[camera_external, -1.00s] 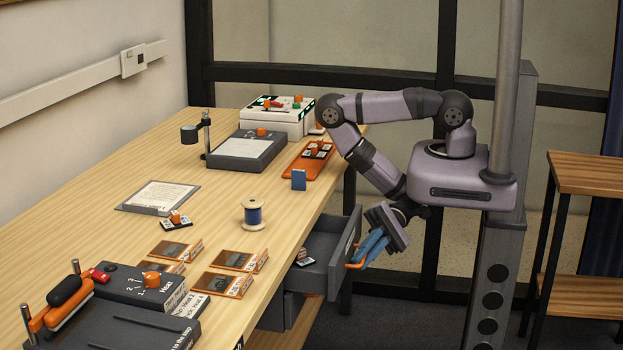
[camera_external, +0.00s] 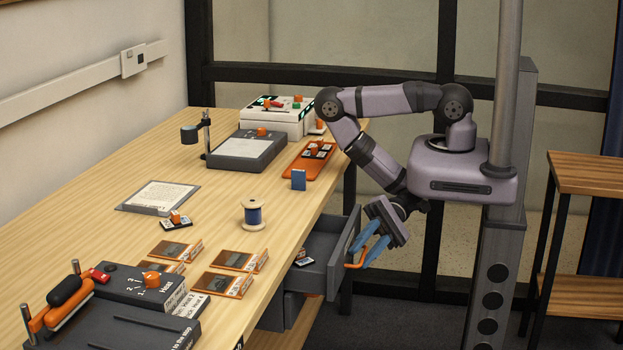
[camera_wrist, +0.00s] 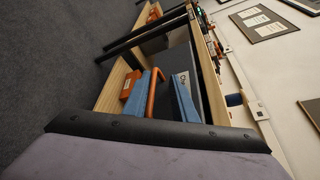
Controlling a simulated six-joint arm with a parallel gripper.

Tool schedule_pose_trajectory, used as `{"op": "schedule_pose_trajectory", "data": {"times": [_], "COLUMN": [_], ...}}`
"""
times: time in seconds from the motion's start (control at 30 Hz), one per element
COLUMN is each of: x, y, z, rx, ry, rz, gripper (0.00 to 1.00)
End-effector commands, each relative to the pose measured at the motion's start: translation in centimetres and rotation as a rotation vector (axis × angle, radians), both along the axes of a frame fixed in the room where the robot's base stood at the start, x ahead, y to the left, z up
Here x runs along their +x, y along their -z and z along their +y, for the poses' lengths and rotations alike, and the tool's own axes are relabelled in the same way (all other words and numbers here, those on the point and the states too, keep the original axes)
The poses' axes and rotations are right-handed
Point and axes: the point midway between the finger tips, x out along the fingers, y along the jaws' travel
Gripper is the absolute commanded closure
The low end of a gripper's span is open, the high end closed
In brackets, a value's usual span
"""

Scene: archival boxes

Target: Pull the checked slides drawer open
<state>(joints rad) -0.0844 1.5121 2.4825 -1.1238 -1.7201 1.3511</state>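The grey drawer (camera_external: 344,246) stands pulled out from under the table's front edge, with a small dark and white item (camera_external: 304,261) inside. Its orange handle (camera_external: 355,265) is on the front face. In the wrist view the handle (camera_wrist: 152,93) shows as a bar beside a white label (camera_wrist: 183,80) starting "Ch"; the rest is hidden by a finger. My gripper (camera_external: 360,254) is at the drawer front with its two blue fingers spread apart. In the wrist view the gripper (camera_wrist: 162,84) has one finger on each side of the handle, with a gap towards the right finger.
Slide boxes (camera_external: 232,284) lie on the wooden table near its front edge, with a thread spool (camera_external: 254,214) behind them. A blue block (camera_external: 299,180) and an orange tray (camera_external: 306,161) sit further back. The floor space before the drawer is clear.

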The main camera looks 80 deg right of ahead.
Motion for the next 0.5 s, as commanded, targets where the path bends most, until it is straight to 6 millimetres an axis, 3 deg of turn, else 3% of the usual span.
{"op": "schedule_pose_trajectory", "data": {"times": [0.03, 0.5], "x": [0.1, 0.1], "y": [-1.6, -7.5], "z": [0.1, 0.1], "rx": [0.014, 0.014], "ry": [0.002, 0.002], "rz": [-0.003, -0.004], "gripper": [0.84, 0.84]}}
